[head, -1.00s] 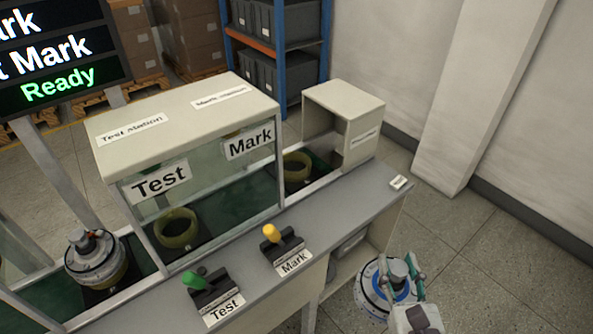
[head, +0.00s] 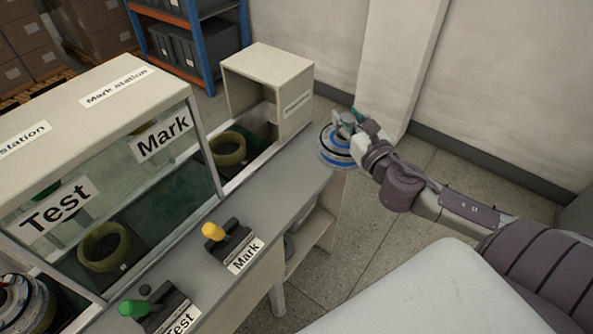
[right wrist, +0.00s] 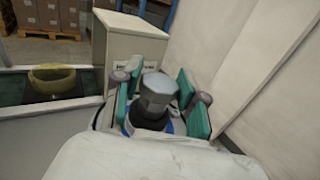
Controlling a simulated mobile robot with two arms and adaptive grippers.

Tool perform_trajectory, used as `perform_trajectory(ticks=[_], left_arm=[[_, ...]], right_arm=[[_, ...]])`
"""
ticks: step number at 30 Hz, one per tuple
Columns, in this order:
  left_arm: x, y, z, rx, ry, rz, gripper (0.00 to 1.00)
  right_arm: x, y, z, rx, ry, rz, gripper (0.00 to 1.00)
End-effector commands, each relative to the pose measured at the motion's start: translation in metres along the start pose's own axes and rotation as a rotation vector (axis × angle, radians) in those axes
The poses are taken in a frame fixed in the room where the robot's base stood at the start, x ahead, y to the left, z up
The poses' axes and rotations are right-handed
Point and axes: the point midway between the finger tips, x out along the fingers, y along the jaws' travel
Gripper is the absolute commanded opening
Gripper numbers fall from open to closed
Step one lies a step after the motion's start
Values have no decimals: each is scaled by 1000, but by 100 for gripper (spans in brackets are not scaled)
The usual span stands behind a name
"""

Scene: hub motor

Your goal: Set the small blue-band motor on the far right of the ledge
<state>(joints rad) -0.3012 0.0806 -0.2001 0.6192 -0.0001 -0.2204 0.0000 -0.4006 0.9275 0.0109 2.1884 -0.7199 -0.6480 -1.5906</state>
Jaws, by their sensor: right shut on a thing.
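The small blue-band motor (head: 337,146) is at the far right end of the grey ledge (head: 285,182) in the head view. My right gripper (head: 349,118) is shut on its top shaft from above. In the right wrist view, the green-padded fingers (right wrist: 160,104) stand either side of the motor's silver shaft (right wrist: 157,90). The motor looks upright; I cannot tell whether its base touches the ledge or hangs just over it. Its lower body is mostly hidden in the wrist view. My left gripper is out of view.
Behind the ledge stand the Test and Mark station (head: 98,110) and a beige box (head: 268,85). The yellow Mark lever (head: 214,232) and green Test lever (head: 133,308) sit on the ledge to the left. Another motor (head: 22,305) is at lower left. A wall pillar (head: 400,60) stands behind.

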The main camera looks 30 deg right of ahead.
Motion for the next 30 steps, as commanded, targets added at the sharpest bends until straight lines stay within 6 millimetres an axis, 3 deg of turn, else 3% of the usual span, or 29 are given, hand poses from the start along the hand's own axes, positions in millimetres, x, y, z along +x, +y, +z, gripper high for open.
perform_trajectory(ticks=[2,7,21,30], left_arm=[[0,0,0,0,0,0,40],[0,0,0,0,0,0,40],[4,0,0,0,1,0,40],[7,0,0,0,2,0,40]], right_arm=[[6,-3,6,0,-12,-6,0],[23,1,-1,5,-16,-11,0],[100,33,-52,4,-14,-9,0],[113,39,-66,2,-11,-9,0]])
